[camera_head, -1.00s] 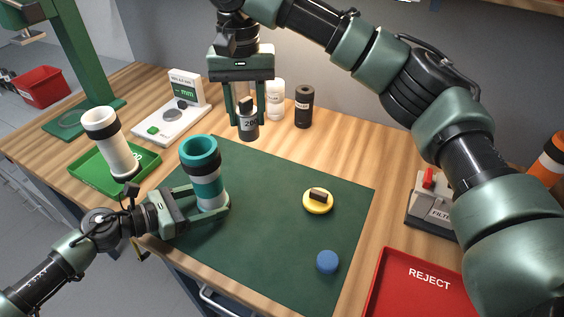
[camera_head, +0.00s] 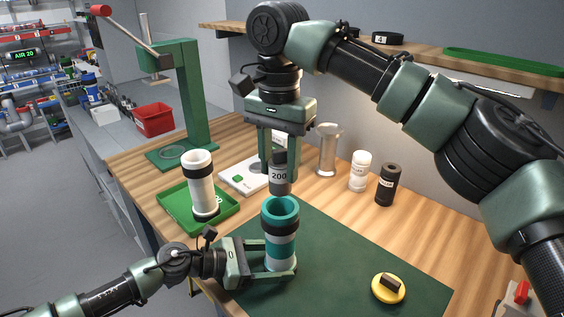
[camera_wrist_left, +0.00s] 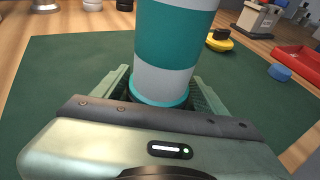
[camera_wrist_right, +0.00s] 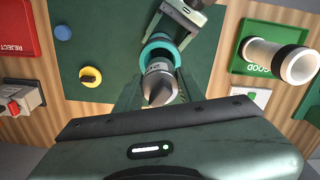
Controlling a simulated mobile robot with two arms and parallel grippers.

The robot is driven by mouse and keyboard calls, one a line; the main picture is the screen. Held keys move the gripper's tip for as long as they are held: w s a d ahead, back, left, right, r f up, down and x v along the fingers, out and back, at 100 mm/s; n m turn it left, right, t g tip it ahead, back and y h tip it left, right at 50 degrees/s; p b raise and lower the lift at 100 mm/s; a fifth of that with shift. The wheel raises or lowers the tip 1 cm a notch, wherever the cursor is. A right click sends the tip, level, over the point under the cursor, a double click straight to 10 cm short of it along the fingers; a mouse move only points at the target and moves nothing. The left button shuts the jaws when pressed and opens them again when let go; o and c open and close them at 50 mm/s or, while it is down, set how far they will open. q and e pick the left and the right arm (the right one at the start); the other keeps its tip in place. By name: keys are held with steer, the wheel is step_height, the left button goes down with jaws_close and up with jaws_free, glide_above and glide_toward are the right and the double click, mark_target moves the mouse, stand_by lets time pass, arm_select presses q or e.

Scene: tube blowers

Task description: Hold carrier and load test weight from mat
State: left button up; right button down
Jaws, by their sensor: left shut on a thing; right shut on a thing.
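The carrier (camera_head: 281,222) is a teal and white tube with an open top, standing upright on the green mat (camera_head: 340,270). My left gripper (camera_head: 280,262) is shut around its lower part; the left wrist view shows the carrier (camera_wrist_left: 172,45) between the fingers. The test weight (camera_head: 279,181) is a dark grey cylinder with a light "200" label. My right gripper (camera_head: 281,165) is shut on its top and holds it upright above the carrier's mouth. In the right wrist view the weight (camera_wrist_right: 160,85) overlaps part of the carrier's teal rim (camera_wrist_right: 152,48). How centred it is, I cannot tell.
A white tube (camera_head: 200,178) stands in the green tray (camera_head: 229,200) at left. A white scale (camera_head: 243,177) sits behind. A metal cylinder (camera_head: 328,148), white bottle (camera_head: 360,170) and dark bottle (camera_head: 387,185) stand at the back. A yellow piece (camera_head: 388,290) lies on the mat.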

mark_target(279, 151)
steer(key=shift+f, duration=1.6)
steer(key=shift+f, duration=0.2)
stand_by(0.4)
steer(key=shift+f, duration=1.8)
jaws_free()
stand_by(0.3)
step_height(279, 151, up, 12)
steer(key=shift+r, duration=0.1)
stand_by(0.4)
